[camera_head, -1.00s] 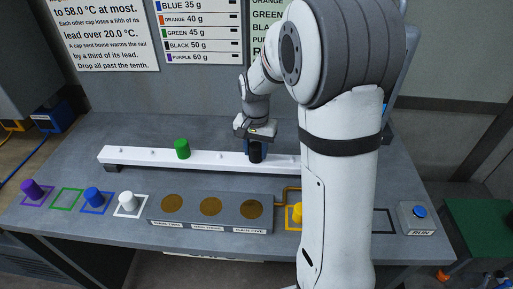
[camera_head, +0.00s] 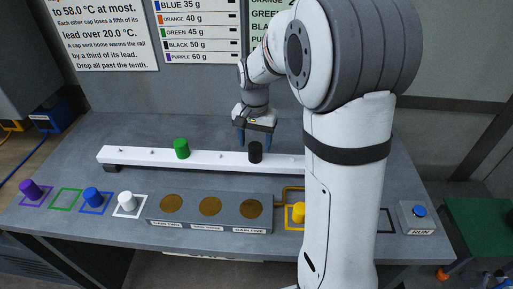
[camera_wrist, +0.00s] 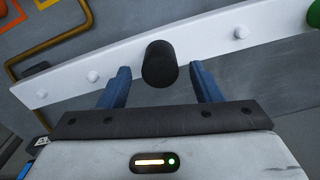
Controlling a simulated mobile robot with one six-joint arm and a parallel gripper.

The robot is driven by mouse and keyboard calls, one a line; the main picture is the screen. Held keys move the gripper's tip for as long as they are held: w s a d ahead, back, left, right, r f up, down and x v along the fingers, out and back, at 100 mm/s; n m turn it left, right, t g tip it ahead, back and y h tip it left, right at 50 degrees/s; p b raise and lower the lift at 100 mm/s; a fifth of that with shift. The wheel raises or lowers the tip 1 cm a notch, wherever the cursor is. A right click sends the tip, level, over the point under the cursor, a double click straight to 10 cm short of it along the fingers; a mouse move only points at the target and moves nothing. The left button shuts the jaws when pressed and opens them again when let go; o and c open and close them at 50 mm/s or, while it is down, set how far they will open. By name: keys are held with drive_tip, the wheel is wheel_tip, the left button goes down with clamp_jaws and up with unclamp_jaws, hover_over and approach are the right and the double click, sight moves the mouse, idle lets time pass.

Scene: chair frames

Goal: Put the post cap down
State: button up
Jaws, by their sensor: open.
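A black post cap (camera_head: 255,152) stands on the white rail (camera_head: 215,160). In the wrist view the black cap (camera_wrist: 159,64) sits on the rail (camera_wrist: 205,50), just beyond and between the tips of my gripper's blue fingers. My gripper (camera_head: 256,136) is open and empty, behind and a little above the rail. In the wrist view my gripper (camera_wrist: 161,82) has a finger on each side of the cap, with gaps between. A green cap (camera_head: 181,148) stands further left on the rail. Bare pegs (camera_wrist: 240,33) show along the rail.
Purple (camera_head: 31,190), blue (camera_head: 93,197), white (camera_head: 127,202) and yellow (camera_head: 298,213) caps stand along the table's front. The green-outlined square (camera_head: 66,200) is empty. A grey block with brown discs (camera_head: 210,206) lies before the rail. A RUN button (camera_head: 420,211) is at the right. My arm hides the rail's right end.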

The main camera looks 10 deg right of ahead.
sight(255, 146)
wheel_tip(255, 146, up, 8)
drive_tip(key=s+f+n+t, duration=0.2)
drive_tip(key=s+n, duration=0.4)
drive_tip(key=s, duration=1.5)
drive_tip(key=shift+s+d+t, duration=0.15)
drive_tip(key=shift+d+t, duration=0.2)
drive_tip(key=shift+t, duration=0.15)
